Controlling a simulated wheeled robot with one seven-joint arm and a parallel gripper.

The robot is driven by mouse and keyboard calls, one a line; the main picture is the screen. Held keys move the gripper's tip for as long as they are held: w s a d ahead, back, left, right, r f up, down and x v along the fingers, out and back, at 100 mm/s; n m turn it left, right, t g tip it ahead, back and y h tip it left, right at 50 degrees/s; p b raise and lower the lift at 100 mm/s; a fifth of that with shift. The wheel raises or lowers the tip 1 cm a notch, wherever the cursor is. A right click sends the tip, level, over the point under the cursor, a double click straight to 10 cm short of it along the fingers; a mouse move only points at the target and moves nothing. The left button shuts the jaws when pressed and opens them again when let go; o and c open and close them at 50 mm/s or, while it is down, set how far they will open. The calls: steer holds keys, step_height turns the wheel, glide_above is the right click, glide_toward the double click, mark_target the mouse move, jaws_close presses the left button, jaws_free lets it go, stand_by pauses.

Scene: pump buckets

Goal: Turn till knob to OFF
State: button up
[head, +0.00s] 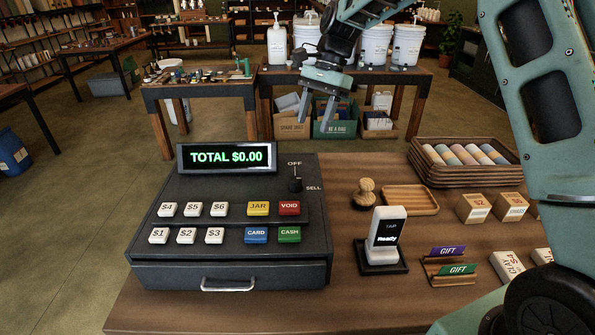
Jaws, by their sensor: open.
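The till (229,255) stands at the left of the wooden counter, its display reading TOTAL $0.00. Its black knob (295,184) sits at the upper right of the till's face. The OFF label (295,163) is above the knob, and the SELL label (314,188) is to its right. The knob is too small and dark for me to tell exactly which way it points. My gripper (326,115) is open and empty, its fingers pointing down, above and beyond the knob and apart from it.
A card reader (385,237) stands right of the till, with a wooden stamp (364,194) and a wooden tray (410,199) behind it. A basket of rolls (466,160), small boxes and gift cards (449,270) fill the right. Space above the till is clear.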

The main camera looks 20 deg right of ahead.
mark_target(297, 178)
steer(key=p+x, duration=0.3)
steer(key=x, duration=1.2)
steer(key=shift+a, duration=0.1)
steer(key=c, duration=1)
